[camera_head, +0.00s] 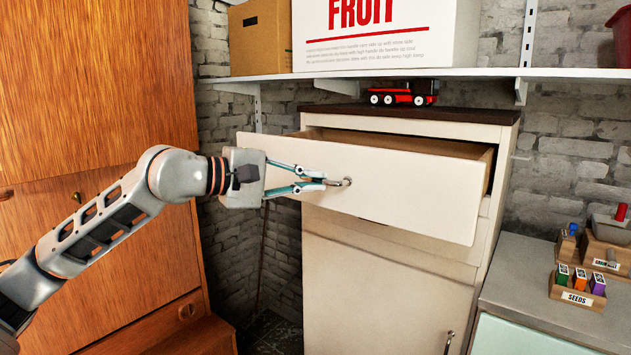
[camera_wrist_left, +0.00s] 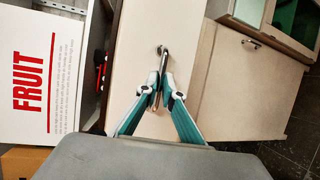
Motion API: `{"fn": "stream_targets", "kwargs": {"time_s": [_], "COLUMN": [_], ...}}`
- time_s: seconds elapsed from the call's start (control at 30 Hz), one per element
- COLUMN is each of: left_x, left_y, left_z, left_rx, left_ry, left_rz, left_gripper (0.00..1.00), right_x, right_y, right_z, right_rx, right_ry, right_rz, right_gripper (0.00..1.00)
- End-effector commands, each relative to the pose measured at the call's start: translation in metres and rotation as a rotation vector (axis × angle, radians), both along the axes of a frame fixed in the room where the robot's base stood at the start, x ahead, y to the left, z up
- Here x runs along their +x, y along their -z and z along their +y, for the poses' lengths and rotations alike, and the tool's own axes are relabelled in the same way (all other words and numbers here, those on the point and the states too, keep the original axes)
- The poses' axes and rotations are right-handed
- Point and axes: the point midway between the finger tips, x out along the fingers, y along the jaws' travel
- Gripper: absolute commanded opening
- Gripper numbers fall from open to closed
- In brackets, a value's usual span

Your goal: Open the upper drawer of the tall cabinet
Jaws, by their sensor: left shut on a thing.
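The tall cabinet (camera_head: 385,265) is cream with a dark brown top and stands against the brick wall. Its upper drawer (camera_head: 415,190) is pulled out part way, and the open wooden inside shows behind its front. My left gripper (camera_head: 326,183) reaches in from the left and is shut on the metal drawer handle (camera_head: 347,182). In the left wrist view, the fingertips (camera_wrist_left: 157,92) close around the handle (camera_wrist_left: 163,52) on the drawer front (camera_wrist_left: 135,70). The lower door of the cabinet is closed. My right gripper is not in view.
A red toy truck (camera_head: 403,94) sits on the cabinet top. A shelf (camera_head: 480,72) above holds a FRUIT box (camera_head: 375,40) and a cardboard box (camera_head: 260,38). A wooden wall unit (camera_head: 95,90) stands left. A grey counter (camera_head: 520,275) at right holds a seeds tray (camera_head: 577,297).

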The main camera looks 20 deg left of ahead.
Motion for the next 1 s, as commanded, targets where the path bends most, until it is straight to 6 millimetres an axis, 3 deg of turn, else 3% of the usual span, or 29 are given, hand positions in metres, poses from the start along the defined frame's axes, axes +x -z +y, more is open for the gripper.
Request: {"fn": "stream_targets", "kwargs": {"time_s": [0.53,0.6,1.0], "left_x": [-0.0033,-0.0033,-0.0051], "left_y": [-0.0005,-0.0005,-0.0007], "left_z": [0.001,0.001,0.003], "left_rx": [-0.001,-0.001,0.0], "left_ry": [0.0,0.0,-0.001], "left_rz": [-0.001,-0.001,-0.001], "left_gripper": [0.0,0.24,0.24], "right_x": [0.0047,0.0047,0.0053], "right_y": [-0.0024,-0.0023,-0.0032], "right_z": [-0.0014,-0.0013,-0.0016], "right_rx": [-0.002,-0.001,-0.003], "right_ry": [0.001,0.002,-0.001], "right_rz": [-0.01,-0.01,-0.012], "right_gripper": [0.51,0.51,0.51]}}
